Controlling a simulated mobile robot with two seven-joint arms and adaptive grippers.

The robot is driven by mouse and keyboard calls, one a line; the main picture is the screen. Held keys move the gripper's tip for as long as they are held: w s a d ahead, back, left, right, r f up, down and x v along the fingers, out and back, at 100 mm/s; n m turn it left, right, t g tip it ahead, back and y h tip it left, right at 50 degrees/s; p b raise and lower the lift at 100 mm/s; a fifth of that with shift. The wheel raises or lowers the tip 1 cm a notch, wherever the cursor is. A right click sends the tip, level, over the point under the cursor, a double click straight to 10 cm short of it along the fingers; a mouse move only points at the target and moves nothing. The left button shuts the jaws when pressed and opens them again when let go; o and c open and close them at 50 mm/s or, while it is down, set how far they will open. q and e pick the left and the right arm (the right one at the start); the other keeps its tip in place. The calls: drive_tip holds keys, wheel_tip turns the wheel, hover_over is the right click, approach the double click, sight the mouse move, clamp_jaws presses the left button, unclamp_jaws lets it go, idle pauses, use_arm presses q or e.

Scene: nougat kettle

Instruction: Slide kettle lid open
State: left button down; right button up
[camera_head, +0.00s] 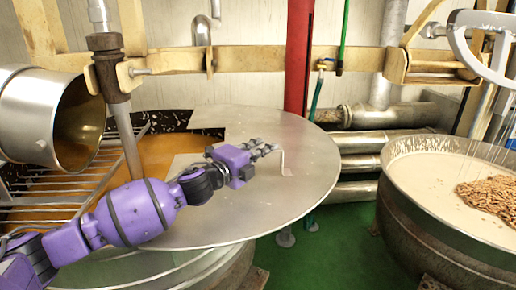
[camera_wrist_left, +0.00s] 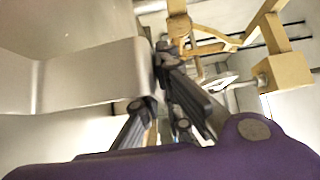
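The kettle lid (camera_head: 310,185) is a round, flat grey metal plate with a stepped cut-out at its left. It covers the right part of the left kettle, and orange-brown contents (camera_head: 160,150) show at the left. A thin bent metal handle (camera_head: 283,162) stands on the lid. My left gripper (camera_head: 270,149) reaches over the lid from the left, with its fingertips at the handle's upper end. In the left wrist view, a broad grey metal strip (camera_wrist_left: 85,75), likely the handle, lies close beside the dark fingers (camera_wrist_left: 172,95). Whether they grip it is unclear. My right gripper is out of view.
A metal grate (camera_head: 50,195) lies at the kettle's left, below a tilted steel drum (camera_head: 60,120). A vertical shaft (camera_head: 122,120) stands near my left arm. A red post (camera_head: 298,60) and pipes (camera_head: 365,142) are behind. A second kettle (camera_head: 440,225) stands right.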

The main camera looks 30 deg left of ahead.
use_arm(q)
drive_tip(key=shift+d, duration=0.15)
drive_tip(key=c, duration=2)
unclamp_jaws()
drive_tip(key=shift+s, duration=0.1)
drive_tip(key=v, duration=1.2)
